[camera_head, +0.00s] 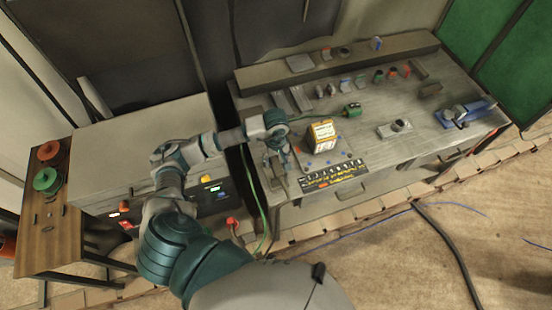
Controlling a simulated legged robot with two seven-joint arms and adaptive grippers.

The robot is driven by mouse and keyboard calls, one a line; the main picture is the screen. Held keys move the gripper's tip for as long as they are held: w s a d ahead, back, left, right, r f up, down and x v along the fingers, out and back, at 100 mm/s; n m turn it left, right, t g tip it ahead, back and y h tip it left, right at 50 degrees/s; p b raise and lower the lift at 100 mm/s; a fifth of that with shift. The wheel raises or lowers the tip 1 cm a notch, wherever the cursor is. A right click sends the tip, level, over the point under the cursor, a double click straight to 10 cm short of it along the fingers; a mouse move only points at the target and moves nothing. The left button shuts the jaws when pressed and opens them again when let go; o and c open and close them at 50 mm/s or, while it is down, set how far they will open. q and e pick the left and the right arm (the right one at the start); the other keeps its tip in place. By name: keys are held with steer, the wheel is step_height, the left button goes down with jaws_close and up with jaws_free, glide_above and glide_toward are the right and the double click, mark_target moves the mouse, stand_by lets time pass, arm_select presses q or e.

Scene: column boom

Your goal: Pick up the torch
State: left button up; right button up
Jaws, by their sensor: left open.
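My left arm reaches up over the front left of the workbench (455,78). My left gripper (284,158) points down at the bench's left front corner and is open. A small grey stand-like item (278,176) is just below and beside the fingers, partly hidden by them. I cannot tell for certain which item is the torch; it is too small or covered by the gripper here. My right gripper is not in view.
An orange-and-white box (321,135) stands on a plate right of the gripper, behind a black tool strip (335,174). A green device (351,110) and a blue vise (465,112) are farther right. A grey cabinet (140,140) stands left, with green hoses (257,200) between.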

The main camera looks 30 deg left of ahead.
arm_select(q)
steer(key=shift+s+a+f, duration=0.1)
steer(key=shift+a+f, duration=0.05)
steer(key=shift+f, duration=0.2)
steer(key=shift+s+a+f, duration=0.1)
steer(key=shift+a+f, duration=0.05)
steer(key=shift+a, duration=0.4)
steer(key=shift+c, duration=0.5)
steer(key=c, duration=0.4)
jaws_close()
steer(key=shift+d, duration=0.35)
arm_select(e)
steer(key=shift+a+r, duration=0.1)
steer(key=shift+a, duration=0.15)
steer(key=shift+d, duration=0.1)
